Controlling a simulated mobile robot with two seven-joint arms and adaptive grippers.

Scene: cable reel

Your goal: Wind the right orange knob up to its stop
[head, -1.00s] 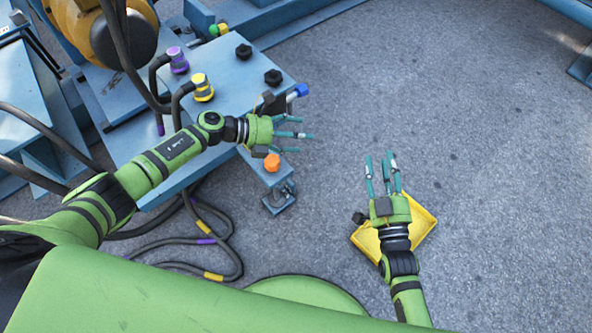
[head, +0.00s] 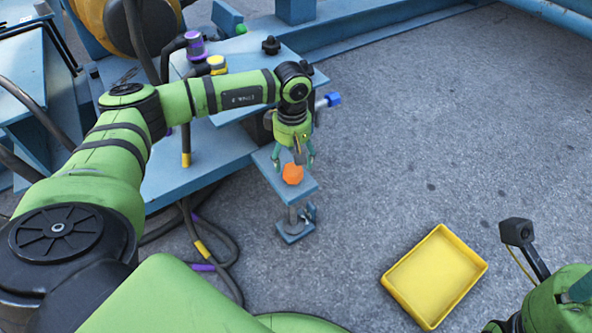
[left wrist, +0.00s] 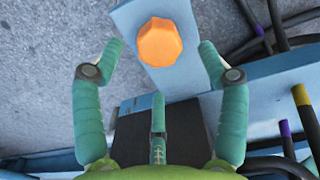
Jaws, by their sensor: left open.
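The orange knob (head: 292,174) is faceted and sits on a small blue plate at the end of the blue bench. It is the only orange knob in view. My left gripper (head: 294,158) points down just behind and above it, with its fingers spread. In the left wrist view the knob (left wrist: 160,42) lies between the tips of the open left gripper (left wrist: 160,55), apart from both side fingers. The third finger stands lower, over a dark block. My right gripper (head: 572,292) is only partly in view at the lower right edge, and its fingers are mostly cut off.
A yellow tray (head: 395,283), empty, lies on the grey floor. Purple (head: 195,44) and yellow (head: 216,64) cable connectors and a black knob (head: 271,45) stand on the bench. A blue-ended part (head: 332,99) juts out right of the left wrist. Cables hang at left.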

